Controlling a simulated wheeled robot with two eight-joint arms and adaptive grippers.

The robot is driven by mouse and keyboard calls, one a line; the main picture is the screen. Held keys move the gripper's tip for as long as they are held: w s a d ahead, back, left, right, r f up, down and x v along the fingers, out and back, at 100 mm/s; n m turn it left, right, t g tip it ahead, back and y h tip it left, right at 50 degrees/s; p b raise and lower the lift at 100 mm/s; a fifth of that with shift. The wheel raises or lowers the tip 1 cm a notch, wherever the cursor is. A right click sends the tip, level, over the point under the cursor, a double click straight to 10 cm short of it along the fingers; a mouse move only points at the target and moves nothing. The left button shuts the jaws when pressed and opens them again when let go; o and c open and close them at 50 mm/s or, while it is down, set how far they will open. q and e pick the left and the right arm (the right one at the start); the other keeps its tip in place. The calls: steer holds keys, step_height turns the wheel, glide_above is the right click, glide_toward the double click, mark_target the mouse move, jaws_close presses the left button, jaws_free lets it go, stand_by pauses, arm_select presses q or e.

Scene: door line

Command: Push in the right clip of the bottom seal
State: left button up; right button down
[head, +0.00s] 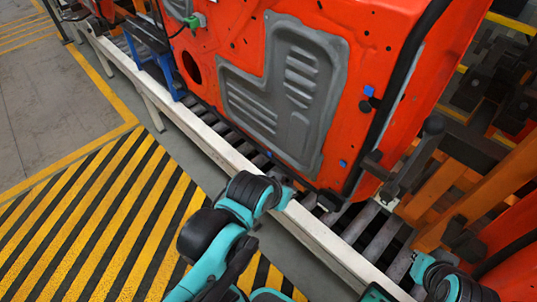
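A red-orange door (335,25) with a grey inner panel (265,85) stands tilted over the roller line. A black seal strip (405,80) runs along its right edge down to the lower corner. Small blue clips show near that edge, an upper one (368,90) and a lower one (343,163). I cannot tell which is the right clip of the bottom seal or how deep they sit. My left arm reaches up from the bottom to the white rail below the door. My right arm shows at the bottom right. I make out no fingers on either arm.
A white rail (225,150) edges the roller conveyor (375,235) in front of the door. An orange frame (490,195) with dark clamp-like parts stands at the right. A blue stand (155,60) is at the upper left. The yellow-and-black striped floor (85,220) is clear at left.

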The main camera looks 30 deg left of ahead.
arm_select(q)
steer(key=shift+w+a+f+n, duration=0.15)
steer(key=shift+a+n, duration=0.2)
steer(key=shift+n, duration=0.35)
jaws_close()
steer(key=w+a+f+n+h, duration=0.1)
steer(key=a+n, duration=0.7)
steer(key=n, duration=0.7)
steer(key=w+a+f+n+t+h, duration=0.1)
steer(key=w+a+f+n, duration=0.1)
steer(key=a+n, duration=0.7)
steer(key=n+p, duration=0.1)
steer(key=n, duration=0.6)
steer(key=shift+w+t, duration=0.15)
steer(key=shift+t, duration=0.15)
steer(key=b, duration=0.6)
glide_toward(269, 154)
steer(key=s+x, duration=0.1)
steer(key=x, duration=0.5)
steer(key=shift+w+d+f, duration=0.15)
steer(key=shift+w+f, duration=0.15)
steer(key=shift+f, duration=0.4)
